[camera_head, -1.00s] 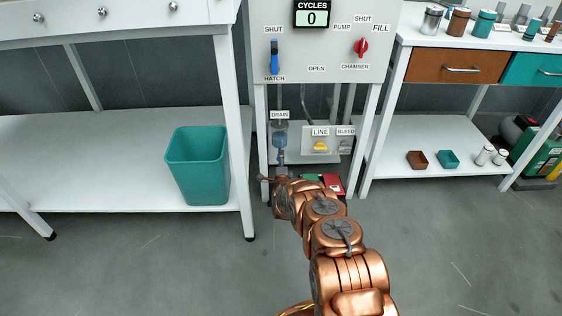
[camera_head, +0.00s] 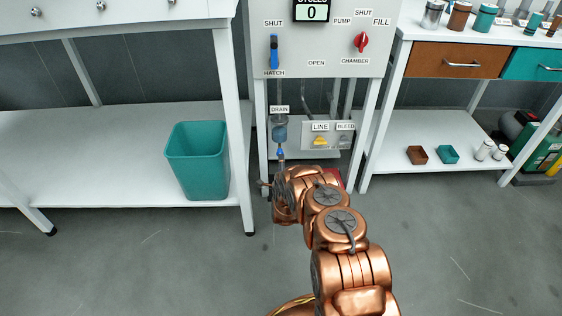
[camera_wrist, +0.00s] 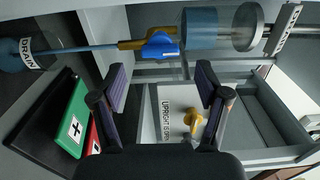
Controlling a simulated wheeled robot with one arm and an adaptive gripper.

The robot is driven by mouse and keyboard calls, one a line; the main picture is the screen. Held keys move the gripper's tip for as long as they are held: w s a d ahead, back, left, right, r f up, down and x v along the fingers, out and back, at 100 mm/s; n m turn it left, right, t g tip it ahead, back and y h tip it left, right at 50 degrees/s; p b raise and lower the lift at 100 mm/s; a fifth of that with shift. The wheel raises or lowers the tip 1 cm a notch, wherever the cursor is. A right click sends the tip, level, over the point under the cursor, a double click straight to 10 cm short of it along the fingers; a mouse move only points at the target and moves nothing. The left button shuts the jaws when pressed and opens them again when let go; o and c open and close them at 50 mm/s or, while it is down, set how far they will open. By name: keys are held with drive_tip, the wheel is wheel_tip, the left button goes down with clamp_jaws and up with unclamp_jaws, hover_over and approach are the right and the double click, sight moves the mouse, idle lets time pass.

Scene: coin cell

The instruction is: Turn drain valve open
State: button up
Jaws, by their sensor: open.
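The drain valve shows in the wrist view as a blue handle (camera_wrist: 160,46) on a brass body in a thin pipe. In the head view its blue handle (camera_head: 280,154) is below the DRAIN label (camera_head: 280,110), just above my wrist. My gripper is open and empty in the wrist view (camera_wrist: 160,84). Its two fingers are spread, with the blue handle beyond and between them, apart from both. In the head view my gripper (camera_head: 266,186) is partly hidden by my wrist. I cannot tell the handle's exact turn angle.
A blue cylinder (camera_wrist: 200,32) with a clear cup adjoins the valve. A yellow handle (camera_wrist: 193,120) sits on a white panel close by. A green pad (camera_wrist: 73,128) and a red pad are near the left finger. A teal bin (camera_head: 198,163) stands to the left.

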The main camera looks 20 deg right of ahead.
drive_tip(key=shift+v, duration=2.95)
